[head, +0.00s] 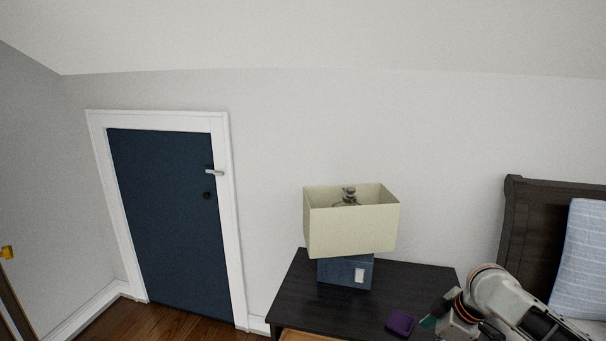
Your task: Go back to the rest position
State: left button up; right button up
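My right arm comes in at the lower right, over the right part of the dark nightstand (425,279). Its gripper end (440,321) is at the bottom edge of the view, close to the right of a small purple item (400,322) on the nightstand top. A small teal-green part shows at this end; I cannot tell whether it is part of the gripper or a thing. The fingers are too small and cut off to tell open from shut. My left arm and gripper are not in view.
A lamp with a cream shade (350,230) and blue base (338,272) stands on the nightstand. A dark bed headboard (525,220) and striped pillow (580,255) are at the right. A blue door (165,220) is at the left, with wooden floor below.

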jog(key=s+a+f+t+h, duration=0.1)
jog(key=s+a+f+t, duration=0.35)
jog(key=s, duration=0.75)
jog(key=s+d+r+m+g+h, duration=0.1)
jog(key=s+d+m+h, duration=0.5)
jog(key=s+d, duration=0.75)
pick_arm(q)
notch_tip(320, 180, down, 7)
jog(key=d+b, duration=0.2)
jog(key=b, duration=0.6)
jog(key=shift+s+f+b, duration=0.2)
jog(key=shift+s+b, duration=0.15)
pick_arm(e)
jog(key=a+f+m+t+y, duration=0.1)
jog(key=a+f+y, duration=0.2)
jog(key=a+f, duration=0.6)
jog(key=a+f+m+t+y, duration=0.1)
jog(key=a+f+t+y, duration=0.1)
jog(key=a+f, duration=0.6)
notch_tip(320, 180, down, 6)
jog(key=shift+w+a+f+y, duration=0.15)
jog(key=shift+a+y, duration=0.2)
jog(key=shift+y, duration=0.45)
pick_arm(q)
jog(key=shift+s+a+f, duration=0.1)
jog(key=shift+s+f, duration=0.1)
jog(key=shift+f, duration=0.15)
